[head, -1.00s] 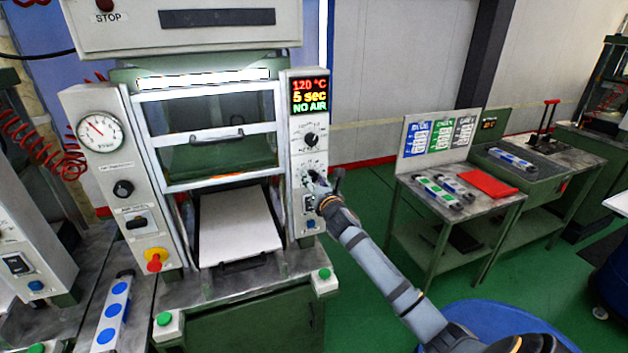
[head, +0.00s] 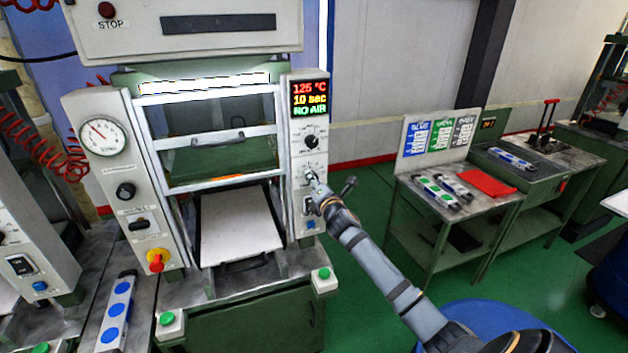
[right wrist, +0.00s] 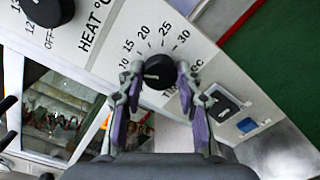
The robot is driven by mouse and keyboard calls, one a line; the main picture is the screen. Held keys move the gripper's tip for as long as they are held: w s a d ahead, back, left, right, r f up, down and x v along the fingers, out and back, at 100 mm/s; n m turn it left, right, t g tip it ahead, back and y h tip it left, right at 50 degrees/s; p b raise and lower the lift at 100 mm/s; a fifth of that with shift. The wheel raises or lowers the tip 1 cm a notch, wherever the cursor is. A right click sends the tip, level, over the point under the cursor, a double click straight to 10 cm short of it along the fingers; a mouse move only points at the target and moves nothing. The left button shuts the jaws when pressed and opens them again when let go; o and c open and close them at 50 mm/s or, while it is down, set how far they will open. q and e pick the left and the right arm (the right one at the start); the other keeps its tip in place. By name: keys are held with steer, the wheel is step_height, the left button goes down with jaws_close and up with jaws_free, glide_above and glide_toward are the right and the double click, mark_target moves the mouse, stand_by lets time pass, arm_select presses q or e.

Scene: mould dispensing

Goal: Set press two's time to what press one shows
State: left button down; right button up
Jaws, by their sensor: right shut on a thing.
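The press (head: 232,230) in the middle of the head view has a control panel with a display (head: 310,98) reading 125 °C, 10 sec, NO AIR. Below the display is an upper black knob (head: 312,142), with a lower knob under it. In the right wrist view the lower black knob (right wrist: 159,72) has a scale showing 10 to 30; the upper heat knob (right wrist: 48,10) is at the top left. My right gripper (head: 314,180) is at the lower knob, its fingers (right wrist: 160,75) shut on the knob's sides. My left gripper is out of view.
Part of another press (head: 35,225) stands at the left edge, its display not visible. A gauge (head: 102,137) and red stop button (head: 155,262) are on the left panel. A side table (head: 490,205) stands right, with green floor between.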

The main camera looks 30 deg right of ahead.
steer(key=m+b, duration=0.1)
steer(key=m, duration=0.9)
steer(key=shift+f+m, duration=0.1)
steer(key=shift+m, duration=0.2)
steer(key=shift+d, duration=0.1)
stand_by(0.4)
steer(key=o, duration=1.2)
steer(key=shift+c, duration=0.2)
steer(key=shift+s, duration=0.2)
steer(key=v, duration=1.1)
steer(key=shift+s, duration=0.35)
steer(key=shift+s, duration=0.1)
